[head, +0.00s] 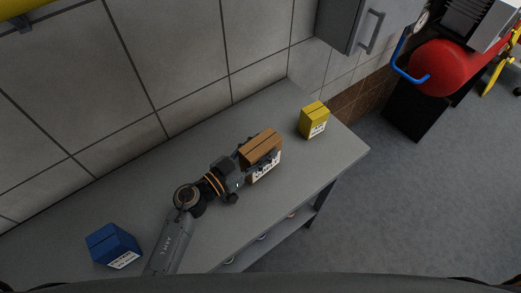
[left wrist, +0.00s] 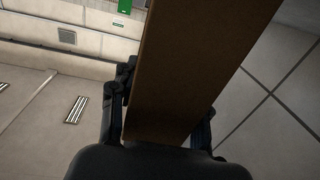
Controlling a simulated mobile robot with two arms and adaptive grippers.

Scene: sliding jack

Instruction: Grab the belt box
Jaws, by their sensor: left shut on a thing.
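A brown box (head: 260,143) with a dark stripe along its top and a white label is at the middle of the grey workbench (head: 130,200). My left gripper (head: 264,163) reaches it from the lower left and is shut on it, one finger across the near labelled side. In the left wrist view the brown box (left wrist: 195,60) fills the middle between the fingers. The label is too small to read, so I cannot tell by text that it is the belt box. Whether the box touches the bench is unclear. My right gripper is not in view.
A yellow box (head: 313,120) stands near the bench's right end, and a blue box (head: 112,246) is at its left. A tiled wall runs behind. A grey cabinet (head: 345,25) hangs above, and a red tank (head: 440,68) stands beyond the right end.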

